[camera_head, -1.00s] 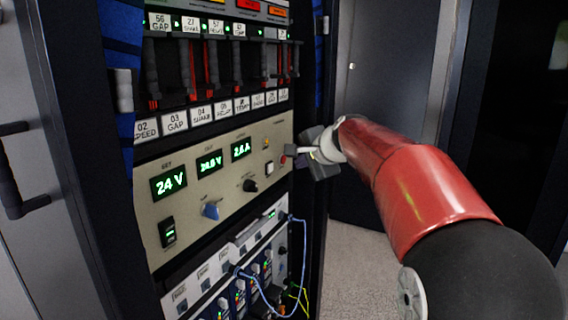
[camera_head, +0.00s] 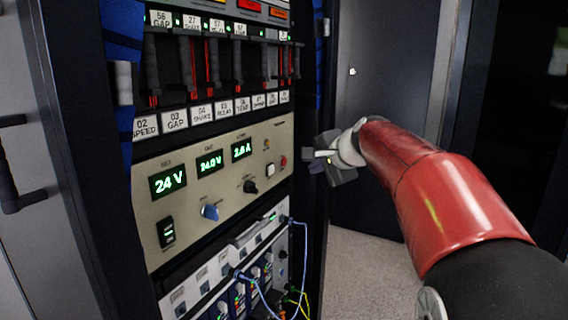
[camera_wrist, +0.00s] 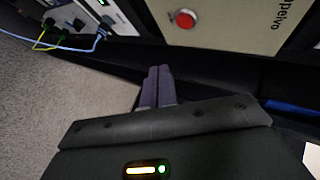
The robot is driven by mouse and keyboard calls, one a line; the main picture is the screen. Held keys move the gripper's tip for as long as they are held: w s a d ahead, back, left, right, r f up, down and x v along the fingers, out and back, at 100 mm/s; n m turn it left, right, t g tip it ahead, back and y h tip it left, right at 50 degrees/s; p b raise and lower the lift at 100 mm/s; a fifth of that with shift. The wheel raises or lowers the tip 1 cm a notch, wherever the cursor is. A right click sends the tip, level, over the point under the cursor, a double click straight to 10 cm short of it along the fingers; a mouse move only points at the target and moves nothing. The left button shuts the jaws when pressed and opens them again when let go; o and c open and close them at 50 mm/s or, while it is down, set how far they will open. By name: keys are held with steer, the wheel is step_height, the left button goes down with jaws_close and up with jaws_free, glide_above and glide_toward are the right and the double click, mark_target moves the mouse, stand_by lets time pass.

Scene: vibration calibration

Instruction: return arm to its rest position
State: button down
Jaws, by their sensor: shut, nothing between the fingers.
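My gripper (camera_head: 312,156) is in front of the right edge of the rack in the head view, close to the power supply panel (camera_head: 225,214) but apart from it as far as I can tell. My red arm reaches in from the lower right. In the wrist view the two fingers of my gripper (camera_wrist: 158,84) lie side by side, shut and empty. Beyond them are the dark rack edge and the panel's red button (camera_wrist: 185,19). The red button also shows in the head view (camera_head: 283,161).
The panel's displays read 24 V, 24.0 V and 2.8 A. Labelled modules (camera_head: 208,113) with handles sit above it. A unit with blue cables (camera_head: 262,290) sits below. Grey floor (camera_head: 370,275) is open right of the rack, before a dark door (camera_head: 385,110).

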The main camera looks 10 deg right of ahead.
steer(key=s+f+n+g+h+p, duration=0.1)
steer(key=s+f+n, duration=0.3)
steer(key=s, duration=0.8)
steer(key=s+f+n+g+h+p, duration=0.1)
steer(key=s+f+n, duration=0.3)
steer(key=s, duration=0.8)
steer(key=s+a+f+n+g+h+p, duration=0.1)
steer(key=s+f+n+g+h, duration=0.1)
steer(key=s+f, duration=0.6)
steer(key=s+n+g, duration=0.1)
steer(key=s+n, duration=0.1)
steer(key=s, duration=0.2)
steer(key=shift+n, duration=0.3)
steer(key=shift+w, duration=0.1)
